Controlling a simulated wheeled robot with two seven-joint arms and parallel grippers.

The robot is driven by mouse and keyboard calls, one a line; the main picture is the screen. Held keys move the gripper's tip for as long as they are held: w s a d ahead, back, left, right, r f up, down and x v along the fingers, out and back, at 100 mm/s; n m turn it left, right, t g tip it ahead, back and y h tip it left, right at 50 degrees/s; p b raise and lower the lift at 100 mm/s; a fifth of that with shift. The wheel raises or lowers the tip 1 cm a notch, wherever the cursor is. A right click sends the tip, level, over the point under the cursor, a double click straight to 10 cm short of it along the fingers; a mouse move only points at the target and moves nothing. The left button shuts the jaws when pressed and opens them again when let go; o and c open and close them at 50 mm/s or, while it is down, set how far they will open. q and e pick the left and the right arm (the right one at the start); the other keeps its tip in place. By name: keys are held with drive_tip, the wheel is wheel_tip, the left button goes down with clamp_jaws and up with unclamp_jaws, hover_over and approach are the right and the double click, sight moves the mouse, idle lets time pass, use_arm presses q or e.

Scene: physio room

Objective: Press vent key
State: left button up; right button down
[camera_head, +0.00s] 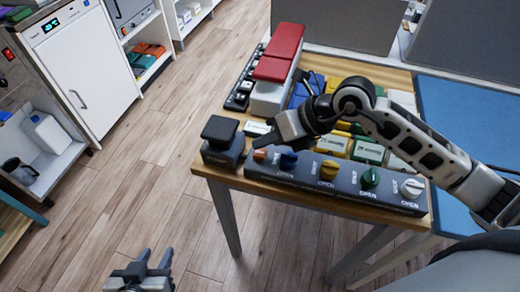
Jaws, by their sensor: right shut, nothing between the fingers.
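A black box with a square raised key (220,130) on top stands at the table's near left corner. Its front label is too small to read, so I cannot tell for certain that it is the vent key. My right gripper (266,138) is shut and empty. It reaches in from the right over the valve panel, with its tips pointing left, just right of the black key and apart from it. My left gripper (155,258) is open and empty, low over the floor in front of the table.
A grey panel (300,184) with several coloured knobs marked SHUT and OPEN runs along the table's near edge. Behind it lie small labelled boxes (367,152) and a red-padded model bench (282,45). A blue mat (450,105) lies to the right. The wooden floor at left is clear.

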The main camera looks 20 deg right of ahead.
drive_tip(key=shift+f+b, duration=0.3)
drive_tip(key=shift+f, duration=0.15)
drive_tip(key=shift+f+b, duration=0.45)
drive_tip(key=shift+f, duration=0.1)
idle(0.6)
idle(0.3)
drive_tip(key=shift+r+p, duration=0.85)
drive_tip(key=shift+r, duration=0.15)
